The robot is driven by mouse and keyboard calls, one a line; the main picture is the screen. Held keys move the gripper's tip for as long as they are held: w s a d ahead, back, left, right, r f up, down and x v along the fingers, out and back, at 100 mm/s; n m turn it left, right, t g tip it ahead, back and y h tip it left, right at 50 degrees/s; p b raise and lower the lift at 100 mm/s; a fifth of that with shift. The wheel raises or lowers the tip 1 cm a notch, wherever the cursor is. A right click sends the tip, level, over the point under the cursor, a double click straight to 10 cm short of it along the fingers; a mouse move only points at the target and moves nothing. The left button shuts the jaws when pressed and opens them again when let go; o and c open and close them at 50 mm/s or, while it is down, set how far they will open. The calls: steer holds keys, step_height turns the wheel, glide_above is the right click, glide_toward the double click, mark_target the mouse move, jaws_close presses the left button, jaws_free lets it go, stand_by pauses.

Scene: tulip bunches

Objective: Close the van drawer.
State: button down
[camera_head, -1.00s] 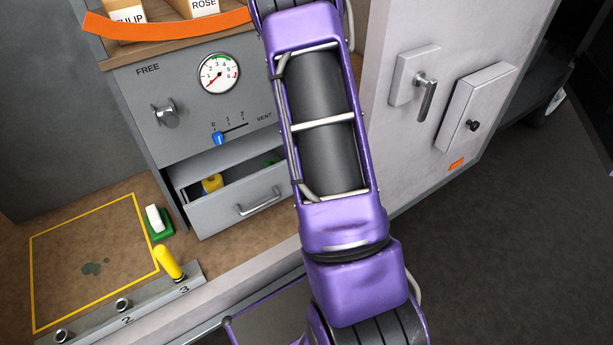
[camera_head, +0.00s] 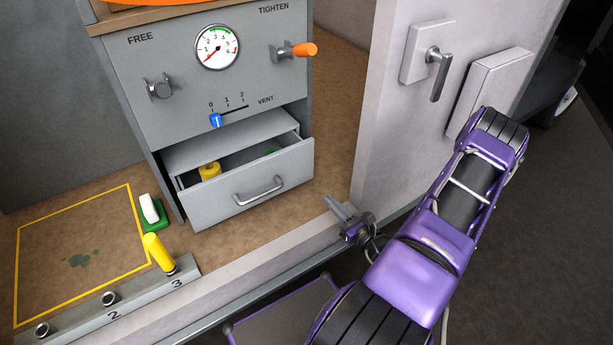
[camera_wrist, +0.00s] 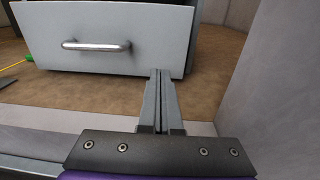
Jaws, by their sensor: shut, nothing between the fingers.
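The grey van drawer (camera_head: 232,203) is pulled partly out of the grey cabinet (camera_head: 190,75) and slants toward me. A yellow object (camera_head: 209,172) and a bit of green show inside it. Its bar handle (camera_head: 259,191) is on the front face. My gripper (camera_head: 338,207) is shut and empty, low and to the right of the drawer, near the van's sill. In the wrist view my shut fingers (camera_wrist: 159,75) point forward at the lower right part of the drawer front (camera_wrist: 110,22), right of the handle (camera_wrist: 96,46). Whether they touch it I cannot tell.
The pale door (camera_head: 395,110) with a lever handle stands at right, close to my arm. The yellow-outlined floor area (camera_head: 130,245), a white and green block (camera_head: 153,212) and a yellow peg (camera_head: 158,252) in a numbered rail lie at left. Bare floor shows right of the drawer.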

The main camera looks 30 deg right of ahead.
mark_target(301, 165)
steer(key=shift+d+h, duration=0.3)
steer(key=shift+h, duration=0.2)
steer(key=shift+w, duration=0.2)
steer(key=w, duration=0.4)
steer(key=w+b, duration=0.1)
steer(key=w, duration=0.8)
steer(key=shift+w+a, duration=0.2)
steer(key=shift+a, duration=0.05)
steer(key=shift+r, duration=0.1)
